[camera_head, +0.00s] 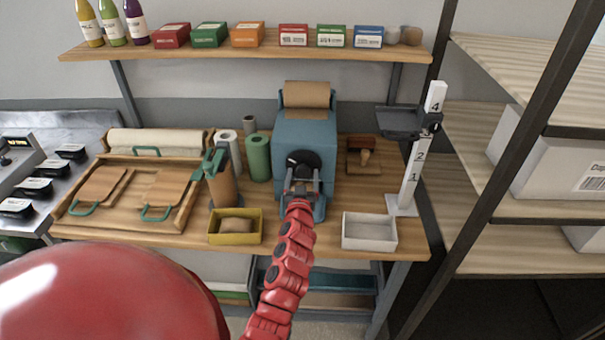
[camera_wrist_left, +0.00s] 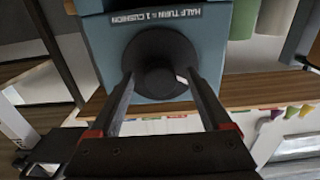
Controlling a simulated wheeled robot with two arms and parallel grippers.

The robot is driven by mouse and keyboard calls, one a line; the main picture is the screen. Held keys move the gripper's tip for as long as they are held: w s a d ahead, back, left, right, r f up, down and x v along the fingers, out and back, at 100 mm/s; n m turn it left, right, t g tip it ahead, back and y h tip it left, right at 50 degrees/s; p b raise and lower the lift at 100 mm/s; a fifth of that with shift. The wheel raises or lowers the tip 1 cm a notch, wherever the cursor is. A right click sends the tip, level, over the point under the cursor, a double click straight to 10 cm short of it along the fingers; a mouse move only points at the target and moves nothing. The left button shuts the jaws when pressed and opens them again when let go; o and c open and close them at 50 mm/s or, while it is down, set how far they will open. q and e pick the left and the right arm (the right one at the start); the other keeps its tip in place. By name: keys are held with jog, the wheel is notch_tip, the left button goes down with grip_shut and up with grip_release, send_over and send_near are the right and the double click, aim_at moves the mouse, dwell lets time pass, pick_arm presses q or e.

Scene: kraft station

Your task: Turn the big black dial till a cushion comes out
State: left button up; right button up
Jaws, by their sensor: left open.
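The big black dial (camera_head: 304,165) is on the front of a blue machine (camera_head: 305,132) with a brown paper roll on top. In the left wrist view the dial (camera_wrist_left: 160,62) has a small white mark at its right, under a label reading "HALF TURN = 1 CUSHION" on the machine (camera_wrist_left: 100,40). My left gripper (camera_head: 302,188) is at the dial's front; in the wrist view the left gripper (camera_wrist_left: 160,85) has its open fingers on either side of the dial. I cannot tell whether they touch it. My right gripper is not in view. I see no loose cushion at the machine's front.
A white open box (camera_head: 369,244) stands right of the machine and a yellow box (camera_head: 235,240) with a brown item stands left. Green (camera_head: 257,158) and white rolls are close on the left. A white numbered post (camera_head: 413,165) stands at the right table edge.

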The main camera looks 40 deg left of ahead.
pick_arm(q)
jog(key=shift+w, duration=0.1)
jog(key=shift+c, duration=0.2)
grip_shut()
dwell(0.4)
